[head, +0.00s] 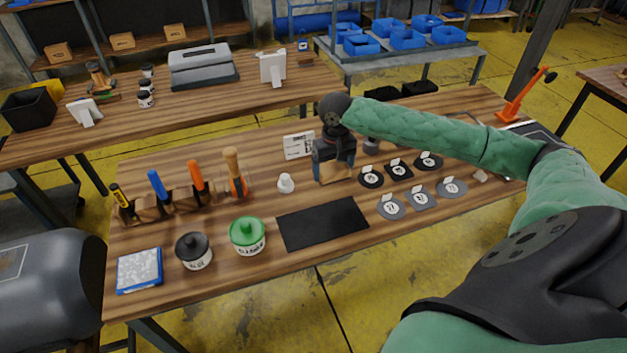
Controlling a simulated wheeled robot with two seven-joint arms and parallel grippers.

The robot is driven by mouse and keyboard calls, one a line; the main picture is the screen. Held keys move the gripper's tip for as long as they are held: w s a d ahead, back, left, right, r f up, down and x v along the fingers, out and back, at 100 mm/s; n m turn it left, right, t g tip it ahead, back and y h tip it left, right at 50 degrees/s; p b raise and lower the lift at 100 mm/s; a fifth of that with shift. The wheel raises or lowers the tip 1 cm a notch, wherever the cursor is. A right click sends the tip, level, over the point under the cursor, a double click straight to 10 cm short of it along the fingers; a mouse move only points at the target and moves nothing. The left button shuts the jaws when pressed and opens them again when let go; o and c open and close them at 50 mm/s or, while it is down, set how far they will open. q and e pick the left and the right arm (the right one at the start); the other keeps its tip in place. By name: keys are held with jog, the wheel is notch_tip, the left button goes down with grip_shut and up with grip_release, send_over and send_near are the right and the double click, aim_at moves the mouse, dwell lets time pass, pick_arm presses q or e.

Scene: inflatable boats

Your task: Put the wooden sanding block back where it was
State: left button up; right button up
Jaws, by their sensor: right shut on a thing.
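My right gripper (334,165) is over the middle of the wooden workbench (200,225), pointing down. It is shut on a wood-coloured block (334,178), which looks like the sanding block. The fingers hide much of the block. I cannot tell whether its underside touches the bench. A black rectangular mat (322,224) lies just in front of the gripper, and a small white item (286,183) stands to its left. My left gripper is not in view.
Several round and square patches (391,206) lie close right of the gripper. A white sign (299,145) stands behind it. The mat is bare.

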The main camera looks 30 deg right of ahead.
jog(key=shift+s+d+r, duration=0.1)
jog(key=shift+d+r, duration=0.05)
jog(key=shift+d, duration=0.45)
jog(key=shift+s+d+r, duration=0.1)
jog(key=shift+d+r, duration=0.05)
jog(key=shift+d, duration=0.45)
jog(key=shift+w+d, duration=0.1)
jog(key=shift+w, duration=0.1)
jog(key=w+f+p, duration=0.1)
jog(key=w+f, duration=0.1)
jog(key=w, duration=0.1)
jog(key=w+a+f+p, duration=0.1)
jog(key=w+f, duration=0.1)
jog(key=w, duration=0.2)
jog(key=w+a+f+p, duration=0.1)
jog(key=w+f+p, duration=0.1)
jog(key=w, duration=0.2)
jog(key=shift+w+f, duration=0.1)
jog(key=shift+f, duration=0.25)
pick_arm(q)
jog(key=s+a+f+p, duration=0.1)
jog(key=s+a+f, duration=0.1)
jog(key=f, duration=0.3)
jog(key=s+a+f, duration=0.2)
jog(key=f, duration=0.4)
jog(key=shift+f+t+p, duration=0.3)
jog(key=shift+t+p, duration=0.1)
pick_arm(e)
jog(key=shift+f, duration=2.1)
